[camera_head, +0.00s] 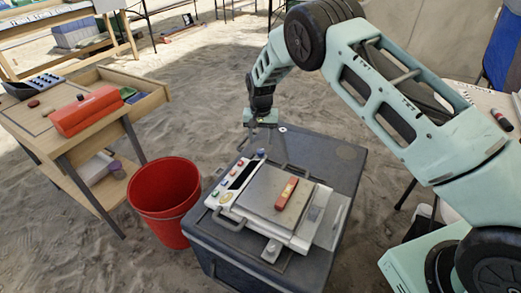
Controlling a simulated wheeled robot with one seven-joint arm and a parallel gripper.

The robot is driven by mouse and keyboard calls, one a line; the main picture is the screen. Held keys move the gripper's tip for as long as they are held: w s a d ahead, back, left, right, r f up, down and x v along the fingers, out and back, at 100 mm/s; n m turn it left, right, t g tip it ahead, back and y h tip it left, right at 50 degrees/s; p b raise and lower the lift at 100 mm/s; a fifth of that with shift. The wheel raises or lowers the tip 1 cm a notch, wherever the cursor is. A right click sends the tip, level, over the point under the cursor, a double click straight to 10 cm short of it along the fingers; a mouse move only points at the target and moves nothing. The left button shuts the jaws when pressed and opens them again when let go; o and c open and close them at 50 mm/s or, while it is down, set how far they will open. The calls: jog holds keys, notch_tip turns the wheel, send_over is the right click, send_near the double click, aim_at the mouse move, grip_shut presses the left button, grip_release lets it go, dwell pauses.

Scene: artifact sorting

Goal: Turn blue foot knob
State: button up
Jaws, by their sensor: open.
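A white scale-like device (306,231) with a flat grey plate (268,187) sits on a dark case. A small blue knob (261,153) shows at its far corner. Several small coloured buttons line its left panel (236,178). My gripper (262,133) points down just above and behind the blue knob, open, with nothing seen between its fingers. It looks close to the knob, but I cannot tell whether it touches. The knob's lower part is hidden.
A red-orange piece (287,194) lies on the plate. The dark case (345,158) has free room on top behind the device. A red bucket (166,198) stands left on sand. A wooden table (92,140) with a red box (86,111) stands further left.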

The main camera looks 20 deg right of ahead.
aim_at(261, 150)
notch_tip(261, 150, down, 5)
jog(key=shift+f+b, duration=0.15)
jog(key=shift+b, duration=0.15)
jog(key=c, duration=1)
